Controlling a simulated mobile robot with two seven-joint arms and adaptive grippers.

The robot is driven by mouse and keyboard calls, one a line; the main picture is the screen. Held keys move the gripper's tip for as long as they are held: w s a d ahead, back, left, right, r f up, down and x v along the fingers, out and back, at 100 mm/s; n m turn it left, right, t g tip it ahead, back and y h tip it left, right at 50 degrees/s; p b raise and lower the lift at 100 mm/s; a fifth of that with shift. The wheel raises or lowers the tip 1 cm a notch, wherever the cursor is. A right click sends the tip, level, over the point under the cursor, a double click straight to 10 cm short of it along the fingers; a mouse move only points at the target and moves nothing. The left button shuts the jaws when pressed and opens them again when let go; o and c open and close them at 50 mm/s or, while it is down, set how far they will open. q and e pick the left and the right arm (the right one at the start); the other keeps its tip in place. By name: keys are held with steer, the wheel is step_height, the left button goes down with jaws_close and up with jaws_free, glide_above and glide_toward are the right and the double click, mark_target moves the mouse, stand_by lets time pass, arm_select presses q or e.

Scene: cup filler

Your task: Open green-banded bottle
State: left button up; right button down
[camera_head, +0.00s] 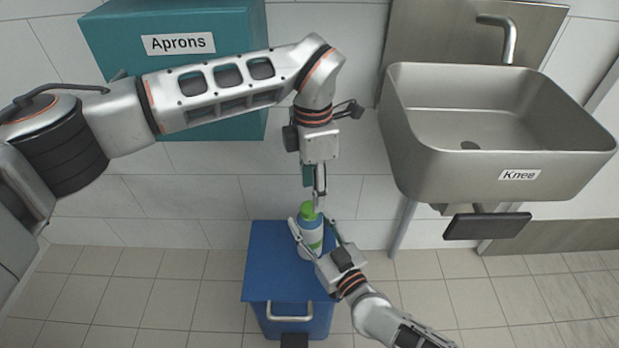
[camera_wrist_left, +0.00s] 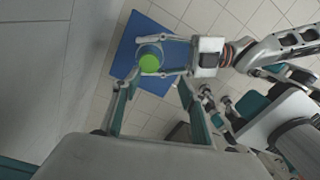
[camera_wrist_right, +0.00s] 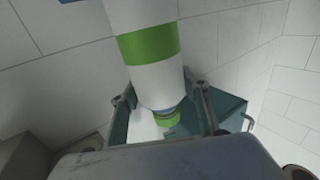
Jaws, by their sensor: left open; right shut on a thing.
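The bottle (camera_head: 312,239) is white with a green band (camera_wrist_right: 149,45) and a green cap (camera_head: 308,211). It stands upright at the blue box. Whether it touches the box top is hard to tell. My right gripper (camera_head: 313,223) is shut on the bottle, its fingers on either side of the upper body below the cap. My left gripper (camera_head: 317,203) points down from above, open and empty. Its fingers straddle the space close to the cap (camera_wrist_left: 150,63) in the left wrist view; no contact is clear. The cap is on the bottle.
The blue box (camera_head: 262,270) with a front handle (camera_head: 289,312) is below the bottle. A steel sink (camera_head: 500,140) labelled Knee, with a black knee plate (camera_head: 487,226), is at right. A teal Aprons box (camera_head: 200,75) is on the wall behind my left arm. The tiled floor around is clear.

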mark_target(310, 207)
arm_select(q)
steer(key=shift+w+a+r+n+t, duration=0.15)
steer(key=shift+w+a+n, duration=0.1)
steer(key=shift+w, duration=0.15)
steer(key=shift+w+a+n+t, duration=0.15)
steer(key=shift+w+n, duration=0.1)
steer(key=shift+w, duration=0.15)
steer(key=shift+f, duration=3.85)
steer(key=shift+c, duration=0.4)
steer(key=c, duration=1.1)
steer(key=shift+c, duration=0.2)
steer(key=shift+n, duration=0.3)
